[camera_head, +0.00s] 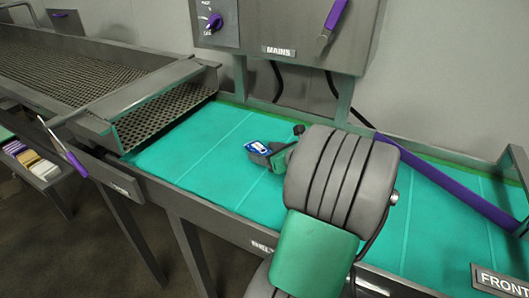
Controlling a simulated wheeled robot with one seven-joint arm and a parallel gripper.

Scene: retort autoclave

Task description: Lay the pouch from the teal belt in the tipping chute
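The teal belt (190,150) runs across the middle of the view. A small pouch with a blue and white face (257,147) is at the end of my gripper (270,155), over the middle of the belt. My gripper is small here and partly hidden by my wrist, so I cannot tell whether its fingers are closed on the pouch or whether the pouch touches the belt. A perforated metal trough (75,75) with raised sides slopes at the left and ends at the belt; it may be the tipping chute, but no label shows that.
A grey panel marked MAINS (265,22) with a purple knob and lever hangs above the belt. A purple bar (450,185) slants across the belt's right part. A purple-handled lever (72,155) sticks out at the left front. A shelf with several packs (35,160) is below.

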